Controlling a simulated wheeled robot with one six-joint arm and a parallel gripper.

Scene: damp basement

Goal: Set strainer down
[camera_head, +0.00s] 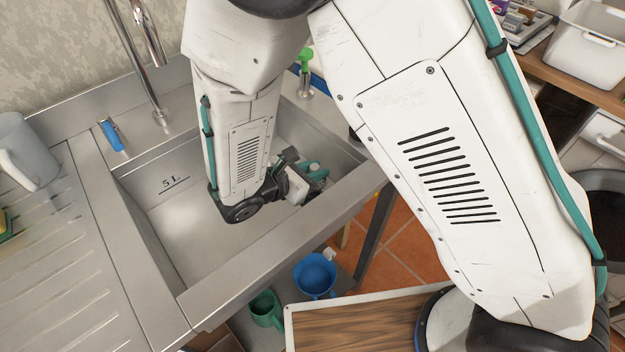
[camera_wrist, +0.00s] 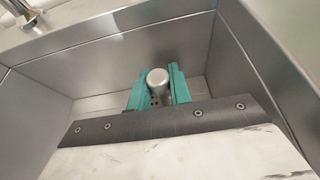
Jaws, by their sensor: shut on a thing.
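My gripper (camera_head: 310,172) reaches down into the steel sink basin (camera_head: 185,215) in the head view, near its right side. In the wrist view, my gripper's teal fingers (camera_wrist: 158,82) are shut on the strainer (camera_wrist: 158,77), of which a rounded, silver metal top shows between them. Small dark holes show just below that top. The strainer's lower part is hidden behind my wrist, and I cannot tell whether it touches the basin floor. In the head view my arm and gripper hide the strainer.
The basin walls are close around my gripper. A chrome tap (camera_head: 145,60) rises behind the sink. A blue-handled item (camera_head: 110,134) and a grey jug (camera_head: 24,150) stand to the left. Blue (camera_head: 315,275) and green (camera_head: 266,308) mugs are below the sink's front edge. The basin's left part is clear.

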